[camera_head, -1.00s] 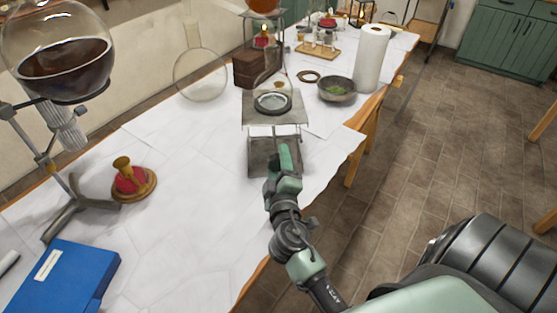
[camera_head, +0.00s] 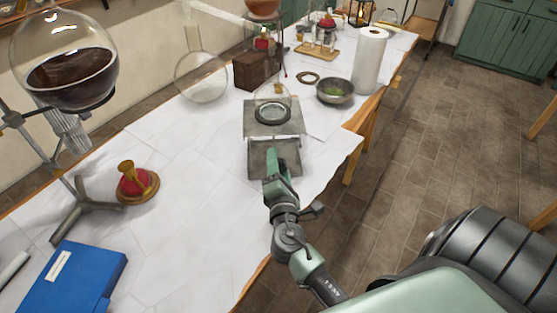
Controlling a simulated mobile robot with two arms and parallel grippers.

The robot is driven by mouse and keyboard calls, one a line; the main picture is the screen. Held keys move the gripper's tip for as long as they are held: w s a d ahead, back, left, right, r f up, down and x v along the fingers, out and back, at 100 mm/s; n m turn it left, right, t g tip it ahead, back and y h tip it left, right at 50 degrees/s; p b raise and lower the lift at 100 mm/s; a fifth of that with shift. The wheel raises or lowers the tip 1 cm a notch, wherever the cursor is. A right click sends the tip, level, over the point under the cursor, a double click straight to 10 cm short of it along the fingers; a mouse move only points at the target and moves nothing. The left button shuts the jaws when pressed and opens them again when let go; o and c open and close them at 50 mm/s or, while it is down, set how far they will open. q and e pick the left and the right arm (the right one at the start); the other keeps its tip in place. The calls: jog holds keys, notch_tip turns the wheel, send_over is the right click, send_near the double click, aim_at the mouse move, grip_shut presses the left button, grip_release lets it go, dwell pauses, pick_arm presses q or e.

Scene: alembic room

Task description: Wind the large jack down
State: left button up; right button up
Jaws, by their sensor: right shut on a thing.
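The large jack stands on the white-covered table near its right edge. Its grey top plate (camera_head: 255,128) sits low above the grey base plate (camera_head: 255,170). A round ring-like support with clear glass on it (camera_head: 272,112) rests on the top plate. My right gripper (camera_head: 271,155) reaches in from the front and is shut at the jack's near side, over the base plate. The part it holds, likely the jack's winding knob, is hidden by the fingers. My left gripper is not in view.
A round flask of dark liquid (camera_head: 70,80) hangs on a stand at the left. A red burner (camera_head: 137,183) and blue book (camera_head: 72,280) lie nearby. A bowl (camera_head: 335,91), paper roll (camera_head: 369,62) and wooden block (camera_head: 255,70) stand behind the jack. The table left of the jack is clear.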

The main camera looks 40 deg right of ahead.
jog(key=n+p, duration=0.3)
jog(key=n, duration=0.2)
jog(key=shift+a+n, duration=0.15)
jog(key=shift+n, duration=0.15)
jog(key=shift+n+p, duration=0.6)
jog(key=shift+n, duration=0.6)
jog(key=shift+f+n, duration=0.1)
jog(key=shift+n, duration=0.2)
jog(key=shift+f, duration=0.1)
jog(key=o, duration=1.3)
jog(key=shift+o, duration=0.4)
jog(key=shift+r, duration=0.2)
jog(key=b+v, duration=0.1)
jog(key=v, duration=0.6)
jog(key=shift+s+a, duration=0.2)
jog(key=shift+s, duration=0.15)
